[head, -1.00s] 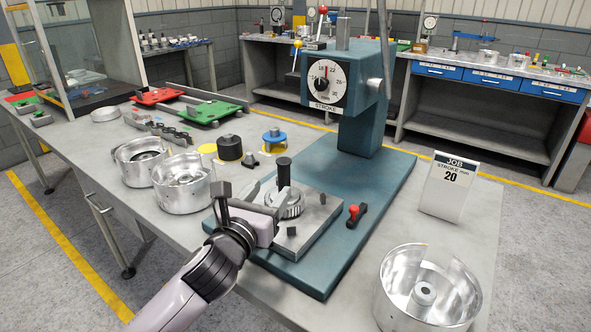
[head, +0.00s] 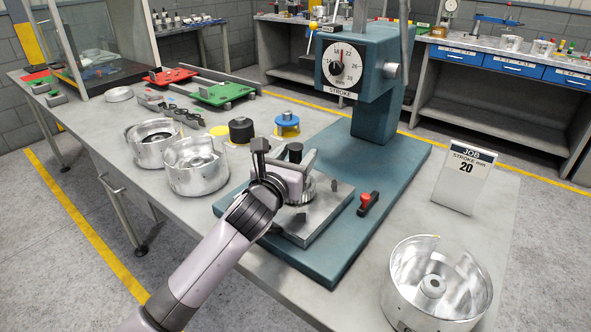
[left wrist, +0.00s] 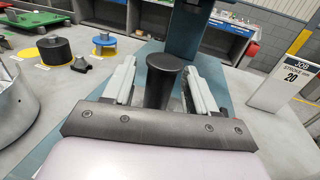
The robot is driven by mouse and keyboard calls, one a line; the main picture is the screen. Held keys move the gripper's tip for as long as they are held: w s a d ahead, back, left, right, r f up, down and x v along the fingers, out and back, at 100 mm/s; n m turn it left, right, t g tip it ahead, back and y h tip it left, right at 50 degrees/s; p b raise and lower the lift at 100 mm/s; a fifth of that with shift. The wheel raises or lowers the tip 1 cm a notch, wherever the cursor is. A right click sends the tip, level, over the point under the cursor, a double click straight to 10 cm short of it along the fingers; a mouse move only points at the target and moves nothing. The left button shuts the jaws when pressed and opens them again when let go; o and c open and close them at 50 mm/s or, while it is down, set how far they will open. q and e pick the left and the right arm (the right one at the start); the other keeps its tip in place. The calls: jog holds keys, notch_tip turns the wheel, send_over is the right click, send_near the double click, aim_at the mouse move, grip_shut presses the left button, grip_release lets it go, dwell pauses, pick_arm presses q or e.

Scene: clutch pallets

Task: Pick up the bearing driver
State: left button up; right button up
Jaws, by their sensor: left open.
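The bearing driver, a black round handle (head: 295,151), stands upright over the metal plate (head: 333,210) on the teal press base. In the left wrist view, the driver (left wrist: 163,82) has a wide flat top and sits between the two pale fingers. My left gripper (head: 286,157) is open around the driver, one finger on each side. In the left wrist view, a gap shows between the driver and the left finger of the gripper (left wrist: 160,78); the right finger is closer, and contact there is unclear. The driver's lower end is hidden by my gripper. My right gripper is not in view.
The press head with a stroke dial (head: 344,66) rises behind the driver. A red-handled part (head: 367,202) lies on the base. Silver drums (head: 196,168) stand left, another (head: 436,290) at front right, near the job sign (head: 464,177). Black (head: 241,131) and blue (head: 287,123) pieces stand behind.

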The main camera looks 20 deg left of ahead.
pick_arm(q)
jog(key=shift+w, duration=0.1)
grip_shut()
jog(key=shift+r, duration=0.15)
jog(key=shift+r, duration=0.1)
